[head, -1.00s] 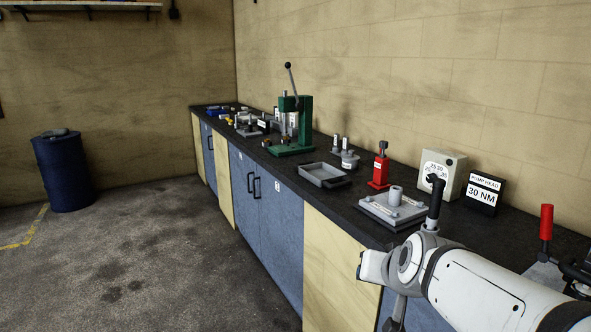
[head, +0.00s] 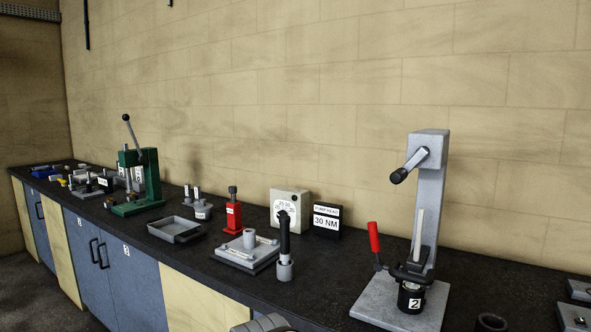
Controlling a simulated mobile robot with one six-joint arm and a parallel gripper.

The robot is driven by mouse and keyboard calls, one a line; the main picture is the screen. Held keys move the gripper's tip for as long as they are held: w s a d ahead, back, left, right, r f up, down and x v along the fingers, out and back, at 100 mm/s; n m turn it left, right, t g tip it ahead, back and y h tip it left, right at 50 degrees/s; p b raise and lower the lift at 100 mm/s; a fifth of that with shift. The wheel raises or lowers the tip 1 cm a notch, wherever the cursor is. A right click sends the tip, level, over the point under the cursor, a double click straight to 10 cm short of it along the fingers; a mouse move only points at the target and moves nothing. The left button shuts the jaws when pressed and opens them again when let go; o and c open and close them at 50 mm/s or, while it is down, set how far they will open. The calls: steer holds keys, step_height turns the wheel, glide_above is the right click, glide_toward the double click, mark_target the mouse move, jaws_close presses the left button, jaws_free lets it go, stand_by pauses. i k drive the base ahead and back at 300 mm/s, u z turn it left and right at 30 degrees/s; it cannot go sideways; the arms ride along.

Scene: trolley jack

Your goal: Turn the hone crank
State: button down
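The hone (head: 428,200) is a tall grey column on a flat grey base plate (head: 375,304) at the right of the bench. Its crank (head: 410,165) is at the top of the column, a short grey arm sloping down and left to a black knob (head: 398,175). A pale rod (head: 418,235) hangs in front of the column. Below it a black cylinder (head: 410,297) labelled 2 sits in a dark clamp, with a red-handled lever (head: 374,237) at its left. My gripper is not in view; only a grey rounded part of my arm shows at the bottom edge.
Left of the hone stand a black-handled tool in a grey socket (head: 285,271), a grey plate fixture (head: 238,257), a red jack-like part (head: 233,217), a dial box (head: 302,205), a 30 NM sign (head: 327,221), a tray (head: 172,237) and a green press (head: 151,174). A dark ring (head: 491,323) lies right.

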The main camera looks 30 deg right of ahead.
mark_target(401, 175)
steer(key=u, duration=0.85)
steer(key=k, duration=1.6)
steer(key=z, duration=1.05)
steer(key=i, duration=1)
